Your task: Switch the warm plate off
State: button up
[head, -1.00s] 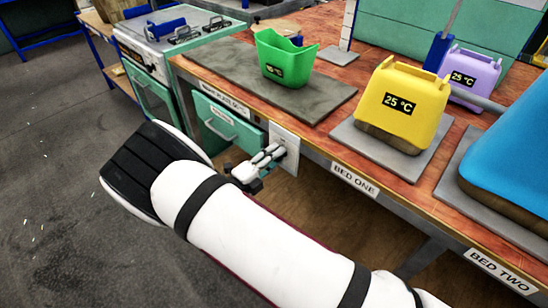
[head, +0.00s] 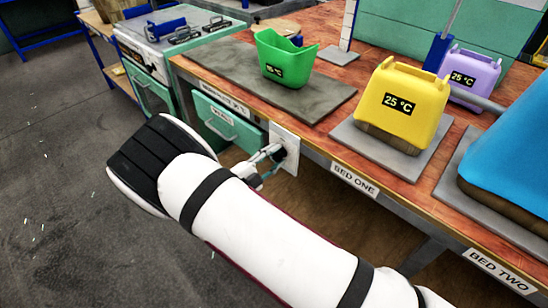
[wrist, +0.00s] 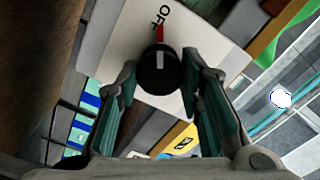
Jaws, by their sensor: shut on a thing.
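A dark round knob (wrist: 158,72) sits on a pale switch panel (wrist: 105,45) in the wrist view. A red mark (wrist: 160,33) runs from the knob toward the printed OFF lettering (wrist: 160,17). In the head view the panel (head: 285,165) is on the bench front, below the grey warm plate (head: 222,62). A partly readable label (head: 225,97) is on the bench edge. My gripper (head: 273,153) is at the panel, its fingers on either side of the knob and shut on it. In the head view the fingers partly hide the knob.
A green bin (head: 285,62) stands on the grey plate. A yellow container (head: 400,105) marked 25 °C stands to the right above the BED ONE label (head: 354,180). A teal drawer (head: 215,122) is left of the panel.

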jog(key=shift+f, duration=0.1)
jog(key=o, duration=1.2)
jog(key=shift+c, duration=0.2)
jog(key=shift+s+a, duration=0.1)
jog(key=v, duration=1.1)
jog(key=shift+s+a, duration=0.25)
jog(key=shift+s, duration=0.1)
